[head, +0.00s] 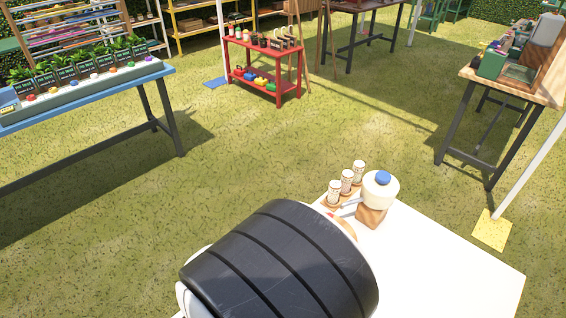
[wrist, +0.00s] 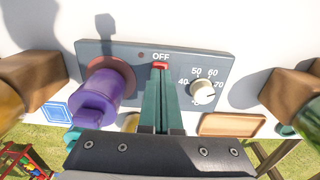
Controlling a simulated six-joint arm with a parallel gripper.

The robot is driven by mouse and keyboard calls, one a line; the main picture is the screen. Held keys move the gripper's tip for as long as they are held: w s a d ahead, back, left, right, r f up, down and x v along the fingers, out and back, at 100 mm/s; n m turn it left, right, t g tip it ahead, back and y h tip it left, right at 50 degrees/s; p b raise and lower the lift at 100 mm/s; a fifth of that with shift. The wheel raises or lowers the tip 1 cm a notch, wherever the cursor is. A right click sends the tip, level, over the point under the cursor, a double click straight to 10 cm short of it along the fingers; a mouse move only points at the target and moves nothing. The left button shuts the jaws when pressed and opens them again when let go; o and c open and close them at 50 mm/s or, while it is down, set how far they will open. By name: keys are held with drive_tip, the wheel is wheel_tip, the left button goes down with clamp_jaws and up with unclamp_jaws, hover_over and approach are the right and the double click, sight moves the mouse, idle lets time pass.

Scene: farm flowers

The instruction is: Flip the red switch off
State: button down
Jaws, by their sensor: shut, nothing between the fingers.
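In the wrist view, a grey panel (wrist: 113,50) carries the word OFF with a small red switch (wrist: 160,66) just below it. My gripper (wrist: 161,82) is shut and empty, its green fingers pointing at the switch. The fingertips overlap the switch's lower edge in the picture; I cannot tell whether they touch it. The fingers hide the panel below the switch. In the head view, my dark arm covers the near side of the white table, and neither the panel nor the gripper can be made out.
Left of the switch is a purple cylinder (wrist: 97,97); right of it is a pale dial (wrist: 202,91) with numbers. Wooden blocks stand at both sides. The white table (head: 452,262) also bears a blue-lidded jar (head: 381,188) and three small bottles (head: 347,180). Its right part is clear.

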wheel_tip(320, 180, up, 6)
idle(0.5)
